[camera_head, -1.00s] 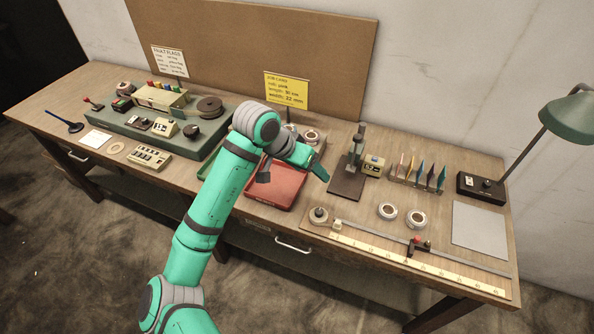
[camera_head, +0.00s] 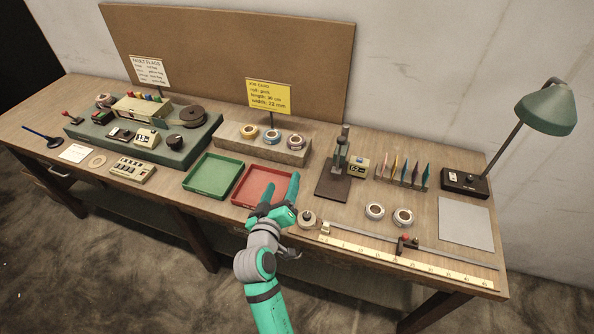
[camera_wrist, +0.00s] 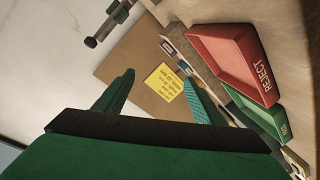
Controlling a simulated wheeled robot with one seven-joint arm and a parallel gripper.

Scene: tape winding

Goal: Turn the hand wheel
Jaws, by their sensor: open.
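No part is clearly marked as the hand wheel. On the green base (camera_head: 95,131) at the left is a dark brown disc (camera_head: 190,116) with a lighter centre, and a small black round knob (camera_head: 174,141) stands in front of it. Which of them is the hand wheel I cannot tell. My gripper (camera_head: 281,187) is open and empty, over the front part of the red tray, well to the right of the base. Its spread fingers also show in the wrist view (camera_wrist: 159,82), with nothing between them; neither disc nor knob is identifiable there.
A dark stand (camera_head: 332,188) is to the right. A ruler rail (camera_head: 450,262) runs along the front right.

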